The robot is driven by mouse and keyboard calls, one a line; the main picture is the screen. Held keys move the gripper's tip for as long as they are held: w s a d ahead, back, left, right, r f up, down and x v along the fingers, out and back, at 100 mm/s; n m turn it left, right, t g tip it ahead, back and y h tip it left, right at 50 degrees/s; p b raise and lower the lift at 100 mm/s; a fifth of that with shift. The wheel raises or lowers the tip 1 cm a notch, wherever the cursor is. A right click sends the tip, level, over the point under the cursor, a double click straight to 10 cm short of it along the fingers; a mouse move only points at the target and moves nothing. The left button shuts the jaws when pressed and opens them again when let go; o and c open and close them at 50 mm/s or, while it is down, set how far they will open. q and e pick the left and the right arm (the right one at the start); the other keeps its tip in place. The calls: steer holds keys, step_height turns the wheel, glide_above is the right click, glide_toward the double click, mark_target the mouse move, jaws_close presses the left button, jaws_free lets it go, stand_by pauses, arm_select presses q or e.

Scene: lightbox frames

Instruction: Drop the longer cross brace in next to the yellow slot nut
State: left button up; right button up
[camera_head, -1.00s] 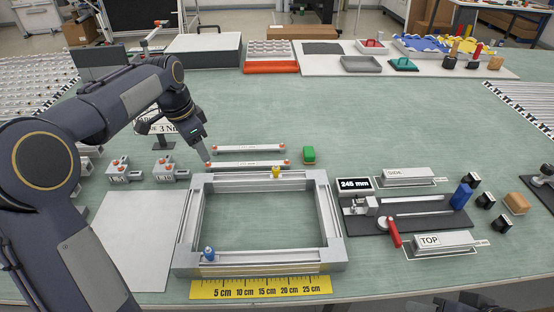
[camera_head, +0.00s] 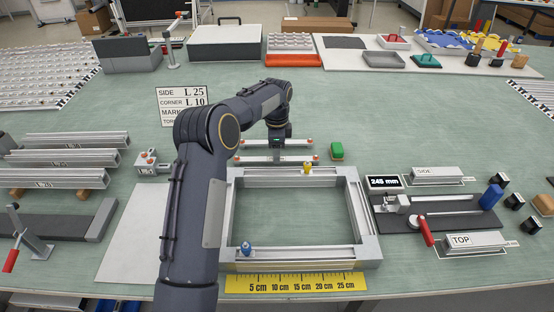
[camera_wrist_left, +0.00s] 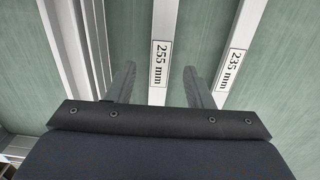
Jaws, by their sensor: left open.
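The rectangular aluminium frame (camera_head: 367,225) lies on the bench. A yellow slot nut (camera_head: 307,168) sits on its far rail and a blue one (camera_head: 246,248) on its near rail. Behind the frame lie two cross braces with orange ends, the nearer (camera_head: 250,158) and the farther (camera_head: 298,142). In the left wrist view, the brace marked 255 mm (camera_wrist_left: 166,20) lies closer to the frame (camera_wrist_left: 72,45) than the one marked 235 mm (camera_wrist_left: 246,25). My left gripper (camera_head: 278,151) is open, its fingers either side of the 255 mm brace in that view; contact cannot be told.
A yellow ruler (camera_head: 290,284) lies along the frame's near side. A measuring fixture with a 245 mm display (camera_head: 384,183) is at the right. Long rails (camera_head: 65,158) lie at the left. The frame's inside is clear.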

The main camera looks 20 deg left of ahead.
arm_select(q)
step_height(320, 180, down, 2)
steer(key=shift+f, duration=0.15)
jaws_close()
stand_by(0.3)
steer(key=shift+r, duration=0.2)
